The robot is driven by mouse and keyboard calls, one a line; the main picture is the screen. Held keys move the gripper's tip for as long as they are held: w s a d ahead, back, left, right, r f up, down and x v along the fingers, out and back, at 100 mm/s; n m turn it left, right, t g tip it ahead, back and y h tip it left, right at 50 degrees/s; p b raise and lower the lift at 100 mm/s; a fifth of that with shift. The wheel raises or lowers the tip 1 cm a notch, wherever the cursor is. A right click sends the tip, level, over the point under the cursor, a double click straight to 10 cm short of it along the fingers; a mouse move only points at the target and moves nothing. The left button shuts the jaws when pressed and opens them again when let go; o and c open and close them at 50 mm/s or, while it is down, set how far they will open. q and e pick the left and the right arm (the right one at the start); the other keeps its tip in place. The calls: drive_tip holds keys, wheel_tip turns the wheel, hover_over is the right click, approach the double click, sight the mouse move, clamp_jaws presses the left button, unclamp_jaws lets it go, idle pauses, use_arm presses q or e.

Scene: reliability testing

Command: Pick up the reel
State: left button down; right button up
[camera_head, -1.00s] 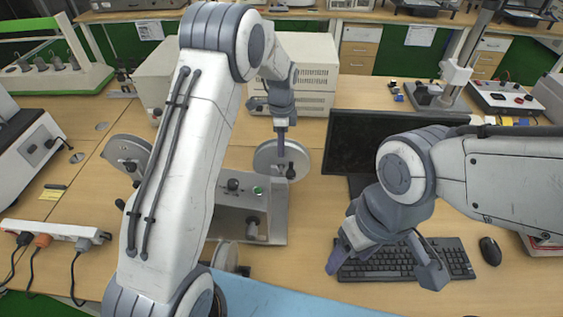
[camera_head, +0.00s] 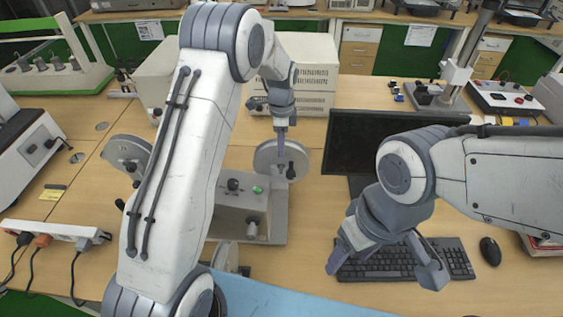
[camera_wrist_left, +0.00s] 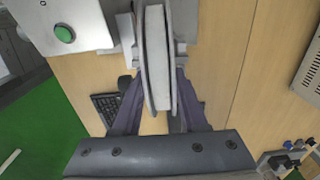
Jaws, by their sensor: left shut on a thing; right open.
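The reel (camera_head: 268,160) is a grey disc at the right end of the metal winding machine (camera_head: 240,208). In the left wrist view the reel (camera_wrist_left: 157,60) is seen edge-on between the two fingers. My left gripper (camera_head: 281,160) reaches down at the reel from above and is shut on it. Its fingers also show in the left wrist view (camera_wrist_left: 158,98), one on each side of the rim. My right gripper (camera_head: 385,270) is open and empty above the keyboard. My left arm hides part of the machine.
A second disc (camera_head: 128,155) stands at the machine's left end. A black monitor (camera_head: 385,140), a keyboard (camera_head: 375,268) and a mouse (camera_head: 490,251) are on the right. A power strip (camera_head: 60,232) lies at left. Beige boxes (camera_head: 310,80) stand behind the reel.

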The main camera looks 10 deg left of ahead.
idle(0.4)
use_arm(q)
drive_tip(key=shift+w+r, duration=0.1)
drive_tip(key=shift+r, duration=0.4)
wheel_tip(320, 180, up, 17)
drive_tip(key=b, duration=0.2)
drive_tip(key=shift+f+b, duration=0.1)
drive_tip(key=shift+b, duration=0.2)
drive_tip(key=shift+f+b, duration=3.85)
drive_tip(key=shift+f, duration=2.85)
